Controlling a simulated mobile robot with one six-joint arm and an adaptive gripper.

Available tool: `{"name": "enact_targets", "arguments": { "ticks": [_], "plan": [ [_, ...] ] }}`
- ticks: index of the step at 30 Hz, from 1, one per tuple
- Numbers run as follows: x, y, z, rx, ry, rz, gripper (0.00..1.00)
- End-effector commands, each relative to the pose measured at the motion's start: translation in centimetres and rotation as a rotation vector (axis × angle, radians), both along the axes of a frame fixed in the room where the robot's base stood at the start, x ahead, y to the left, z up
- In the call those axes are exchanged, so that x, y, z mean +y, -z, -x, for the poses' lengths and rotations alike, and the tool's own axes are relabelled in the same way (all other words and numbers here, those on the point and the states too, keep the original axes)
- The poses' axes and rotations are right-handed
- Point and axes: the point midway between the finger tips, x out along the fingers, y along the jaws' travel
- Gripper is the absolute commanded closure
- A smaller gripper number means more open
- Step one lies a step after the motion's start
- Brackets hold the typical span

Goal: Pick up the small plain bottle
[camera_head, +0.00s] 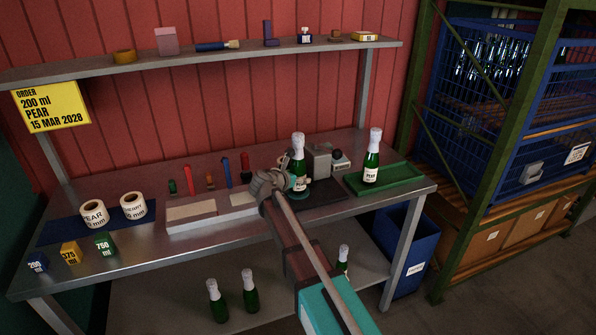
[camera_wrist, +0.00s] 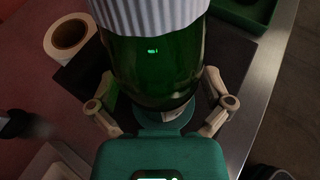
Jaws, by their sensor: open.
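A green bottle with a pale foil top (camera_head: 298,146) stands upright on the dark mat at the bench's middle right. In the wrist view the green bottle (camera_wrist: 155,65) fills the middle, its pale striped top nearest the camera. My gripper (camera_head: 289,184) is low beside this bottle. In the wrist view my gripper (camera_wrist: 160,100) is open, with one finger on each side of the bottle; I cannot tell whether either touches it. A second, labelled green bottle (camera_head: 371,160) stands in the green tray (camera_head: 402,180). Smaller-looking bottles (camera_head: 250,291) stand on the lower shelf.
A grey device (camera_head: 322,160) stands right behind the bottle. White trays (camera_head: 192,218), label rolls (camera_head: 93,213) and coloured size blocks (camera_head: 71,253) lie to the left. A shelf (camera_head: 205,60) runs above. A blue bin (camera_head: 408,245) and rack (camera_head: 520,110) are right.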

Motion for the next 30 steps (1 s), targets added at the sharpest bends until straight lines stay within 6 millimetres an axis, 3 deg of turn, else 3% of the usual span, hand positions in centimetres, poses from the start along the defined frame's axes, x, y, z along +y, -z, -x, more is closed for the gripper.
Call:
{"name": "enact_targets", "arguments": {
  "ticks": [8,11,22,30],
  "plan": [
    [0.01,-0.01,0.01,0.000,0.000,0.000,0.00],
    [0.02,-0.01,0.02,0.000,0.000,0.000,0.15],
    [0.02,0.00,0.01,0.000,0.000,0.000,0.84],
    [0.02,-0.06,0.01,-0.001,0.000,0.001,0.84]
  ]
}}
